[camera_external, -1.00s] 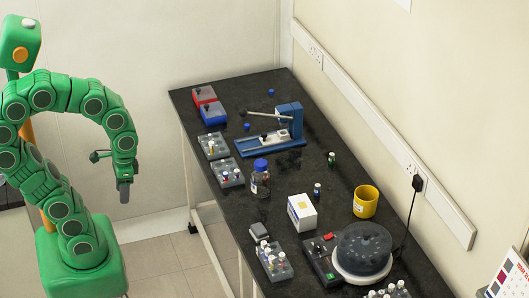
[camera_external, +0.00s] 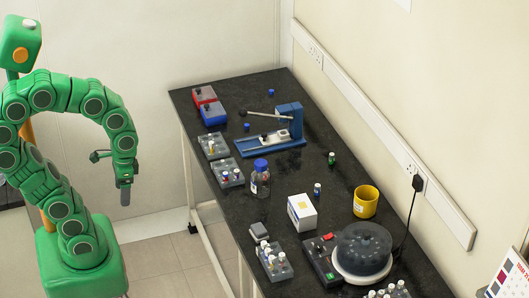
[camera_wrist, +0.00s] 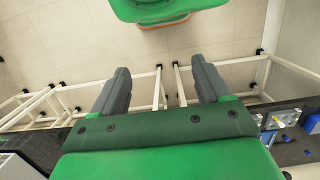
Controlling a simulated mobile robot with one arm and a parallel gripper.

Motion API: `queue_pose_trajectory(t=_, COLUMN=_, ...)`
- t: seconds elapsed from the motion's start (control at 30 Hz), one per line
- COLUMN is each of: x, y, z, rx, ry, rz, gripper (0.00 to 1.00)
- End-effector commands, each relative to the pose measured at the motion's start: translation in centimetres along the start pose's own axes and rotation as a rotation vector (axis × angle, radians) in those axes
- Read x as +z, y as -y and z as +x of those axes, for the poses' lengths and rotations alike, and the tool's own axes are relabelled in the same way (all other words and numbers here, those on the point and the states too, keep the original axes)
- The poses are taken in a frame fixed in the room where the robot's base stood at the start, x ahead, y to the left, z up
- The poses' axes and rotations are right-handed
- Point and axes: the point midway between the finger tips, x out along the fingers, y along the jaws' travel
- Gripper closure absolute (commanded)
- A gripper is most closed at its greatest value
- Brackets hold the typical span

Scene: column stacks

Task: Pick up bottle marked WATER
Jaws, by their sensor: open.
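A clear bottle with a blue cap (camera_external: 261,181) stands upright on the black bench near its left edge. It carries a pale label, too small to read, so I cannot confirm that it says WATER. My gripper (camera_external: 125,197) hangs pointing down to the left of the bench, well apart from the bottle. In the wrist view my gripper (camera_wrist: 162,80) has its two dark fingers spread with nothing between them. I cannot make out the bottle in the wrist view.
Vial racks (camera_external: 228,175) flank the bottle on the black bench (camera_external: 290,163). A white box (camera_external: 302,214), a yellow cup (camera_external: 366,203) and a round-topped device (camera_external: 362,248) stand nearer the front. A blue press (camera_external: 275,136) is behind. Floor is clear between me and the bench.

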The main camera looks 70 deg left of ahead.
Motion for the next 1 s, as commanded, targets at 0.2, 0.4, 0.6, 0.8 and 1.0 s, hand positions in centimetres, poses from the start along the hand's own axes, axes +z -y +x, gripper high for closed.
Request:
queue_pose_trajectory(t=0.2, x=-0.3, y=0.0, z=0.1, rx=0.001, ry=-0.002, rz=-0.006, gripper=0.24)
queue_pose_trajectory(t=0.4, x=-3.8, y=-0.2, z=0.8, rx=0.006, ry=-0.051, rz=-0.076, gripper=0.24)
queue_pose_trajectory(t=0.6, x=-9.8, y=-0.1, z=2.1, rx=0.006, ry=-0.144, rz=-0.199, gripper=0.24)
queue_pose_trajectory(t=0.8, x=-15.6, y=0.7, z=3.6, rx=-0.012, ry=-0.246, rz=-0.318, gripper=0.24)
queue_pose_trajectory(t=1.0, x=-21.1, y=2.1, z=5.1, rx=-0.047, ry=-0.357, rz=-0.427, gripper=0.24)
